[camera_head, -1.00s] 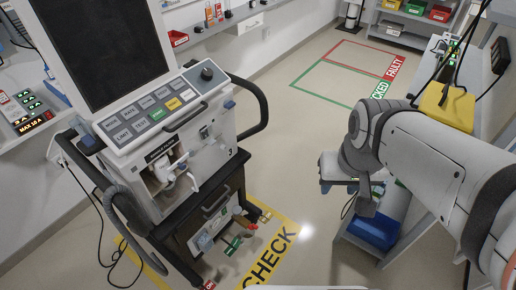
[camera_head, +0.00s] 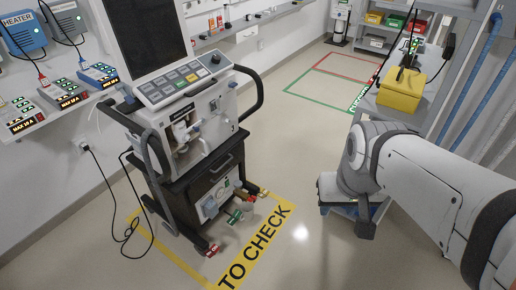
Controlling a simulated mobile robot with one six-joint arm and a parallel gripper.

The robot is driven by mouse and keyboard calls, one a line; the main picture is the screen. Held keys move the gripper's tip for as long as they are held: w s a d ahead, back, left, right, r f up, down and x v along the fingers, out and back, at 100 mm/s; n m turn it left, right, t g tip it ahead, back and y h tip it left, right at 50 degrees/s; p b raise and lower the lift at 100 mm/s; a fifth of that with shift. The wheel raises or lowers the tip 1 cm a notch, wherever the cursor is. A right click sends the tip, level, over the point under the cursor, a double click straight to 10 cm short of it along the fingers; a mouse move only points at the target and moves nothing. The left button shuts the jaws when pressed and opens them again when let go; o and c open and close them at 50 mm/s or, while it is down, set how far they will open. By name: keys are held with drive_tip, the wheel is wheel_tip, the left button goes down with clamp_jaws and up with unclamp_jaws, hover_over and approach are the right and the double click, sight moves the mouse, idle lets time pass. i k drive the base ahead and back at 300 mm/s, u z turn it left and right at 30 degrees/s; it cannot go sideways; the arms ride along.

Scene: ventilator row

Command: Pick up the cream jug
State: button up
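I cannot make out the cream jug with certainty. My gripper (camera_head: 364,224) hangs at the end of my arm on the right, pointing down over the floor and well apart from that container. Its fingers are mostly hidden by the wrist, so its opening does not show.
The ventilator (camera_head: 194,117) stands on a dark cart within the yellow "TO CHECK" floor marking (camera_head: 255,250). A cable loops on the floor to its left. A shelf unit with a yellow box (camera_head: 401,90) stands behind my arm. The middle floor is clear.

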sight(247, 208)
drive_tip(key=u, duration=0.5)
drive_tip(key=i, duration=0.95)
drive_tip(key=u, duration=1.8)
drive_tip(key=k, duration=1.25)
drive_tip(key=z, duration=0.85)
drive_tip(key=i, duration=0.4)
